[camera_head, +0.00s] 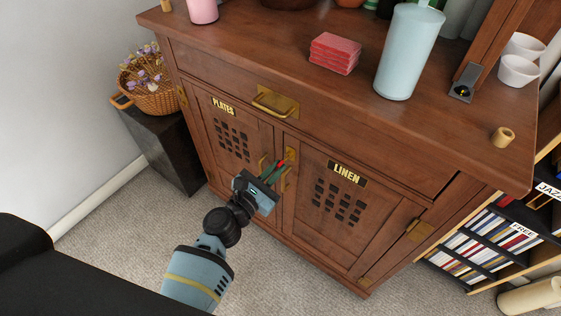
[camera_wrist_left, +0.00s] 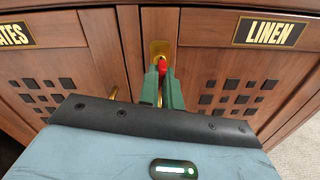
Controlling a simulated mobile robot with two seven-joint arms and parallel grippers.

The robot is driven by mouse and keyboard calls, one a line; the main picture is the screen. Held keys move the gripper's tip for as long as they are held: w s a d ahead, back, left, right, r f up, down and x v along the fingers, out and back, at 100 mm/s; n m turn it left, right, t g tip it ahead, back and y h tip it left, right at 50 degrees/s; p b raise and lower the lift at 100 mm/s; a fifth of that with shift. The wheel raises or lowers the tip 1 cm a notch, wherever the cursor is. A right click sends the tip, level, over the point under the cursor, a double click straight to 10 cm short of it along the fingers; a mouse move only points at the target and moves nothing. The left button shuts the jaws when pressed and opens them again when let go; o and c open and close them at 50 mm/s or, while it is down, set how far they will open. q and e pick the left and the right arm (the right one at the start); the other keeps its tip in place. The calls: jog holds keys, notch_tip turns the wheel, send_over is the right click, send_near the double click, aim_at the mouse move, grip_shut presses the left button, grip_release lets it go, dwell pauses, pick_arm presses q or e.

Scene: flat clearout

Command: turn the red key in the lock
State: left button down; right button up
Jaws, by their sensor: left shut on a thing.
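The red key (camera_wrist_left: 162,66) is at the brass lock plate (camera_wrist_left: 160,48) between the two cabinet doors. In the head view the red key (camera_head: 282,162) shows as a small red spot in front of the lock plate (camera_head: 291,153). My left gripper (camera_head: 275,172) reaches up to it from the lower left. Its green fingers (camera_wrist_left: 162,82) are shut on the red key in the left wrist view. The key's shaft and the keyhole are hidden, so I cannot tell how deep the key sits. My right gripper is not in view.
The wooden cabinet has a PLATES door (camera_head: 232,140) and a LINEN door (camera_head: 340,195), with brass pulls beside the lock. A drawer handle (camera_head: 272,105) juts out above. A dark block with a flower basket (camera_head: 150,92) stands left, a bookshelf (camera_head: 490,240) right. Carpet below is clear.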

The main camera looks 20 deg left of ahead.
pick_arm(q)
jog(key=shift+n, duration=0.9)
jog(key=shift+p, duration=0.35)
jog(key=shift+r+n, duration=0.1)
jog(key=shift+n, duration=0.4)
jog(key=c, duration=1.5)
grip_release()
